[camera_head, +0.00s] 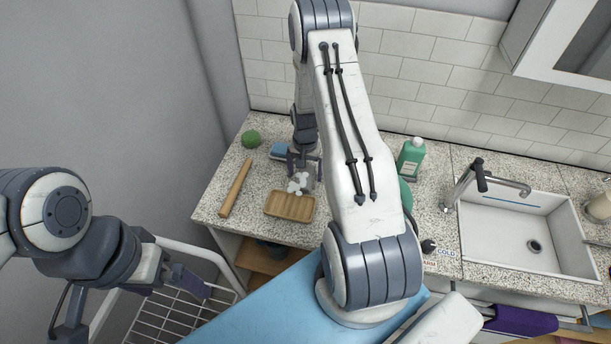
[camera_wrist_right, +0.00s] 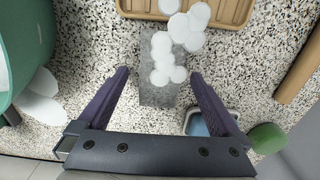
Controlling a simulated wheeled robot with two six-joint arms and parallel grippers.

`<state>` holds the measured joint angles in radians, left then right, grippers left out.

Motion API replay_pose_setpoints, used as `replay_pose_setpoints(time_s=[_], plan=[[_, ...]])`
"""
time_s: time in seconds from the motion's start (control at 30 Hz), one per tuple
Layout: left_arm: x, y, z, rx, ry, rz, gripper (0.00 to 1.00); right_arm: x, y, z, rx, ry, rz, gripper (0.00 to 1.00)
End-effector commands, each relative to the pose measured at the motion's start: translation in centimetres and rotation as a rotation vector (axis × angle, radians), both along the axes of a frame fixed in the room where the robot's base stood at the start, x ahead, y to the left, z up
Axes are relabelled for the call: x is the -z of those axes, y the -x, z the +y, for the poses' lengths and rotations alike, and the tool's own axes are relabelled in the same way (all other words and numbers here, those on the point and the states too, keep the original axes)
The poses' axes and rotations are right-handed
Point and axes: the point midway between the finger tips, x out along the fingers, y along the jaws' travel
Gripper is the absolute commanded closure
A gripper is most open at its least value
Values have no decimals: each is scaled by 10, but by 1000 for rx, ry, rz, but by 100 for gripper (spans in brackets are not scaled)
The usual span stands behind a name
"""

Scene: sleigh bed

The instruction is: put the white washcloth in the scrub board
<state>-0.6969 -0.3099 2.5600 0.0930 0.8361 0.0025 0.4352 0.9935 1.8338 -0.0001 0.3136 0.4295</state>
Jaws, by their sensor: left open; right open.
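The scrub board (camera_head: 290,207) is a shallow wooden tray on the speckled counter; its near rim shows at the top of the right wrist view (camera_wrist_right: 140,12). A white cluster of rounded lumps (camera_wrist_right: 163,62), apparently the white washcloth, lies beside the board and reaches over its rim. A flat grey rectangle (camera_wrist_right: 150,97) lies under part of it. My right gripper (camera_wrist_right: 158,74) is open above the counter, fingers either side of the white cluster. In the head view the right gripper (camera_head: 304,170) is partly hidden. My left gripper (camera_head: 200,287) is open, away from the counter.
A rolling pin (camera_head: 235,188) lies left of the board. A green ball (camera_head: 251,138) and blue sponge (camera_head: 279,150) sit behind. A green bottle (camera_head: 411,158) and sink (camera_head: 525,235) are to the right. A wire rack (camera_head: 165,315) stands below my left gripper.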

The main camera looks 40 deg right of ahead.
Motion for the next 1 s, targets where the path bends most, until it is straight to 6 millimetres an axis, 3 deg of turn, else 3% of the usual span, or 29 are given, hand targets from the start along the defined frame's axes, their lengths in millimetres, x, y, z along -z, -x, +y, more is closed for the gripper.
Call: replay_pose_setpoints(time_s=[0.17,0.37,0.4,0.43,0.47,0.77,1.0], plan=[[0,0,0,0,0,0,0,0,0,0,0,0,0,0],[0,0,0,0,0,0,0,0,0,0,0,0,0,76],[0,0,0,0,0,0,0,0,0,0,0,0,0,86],[0,0,0,0,0,0,0,0,0,0,0,0,0,86],[0,0,0,0,0,0,0,0,0,0,0,0,0,95],[3,0,0,0,0,0,0,-4,0,0,0,0,0,95],[14,0,0,0,0,0,0,-26,-1,0,0,2,-4,95]])
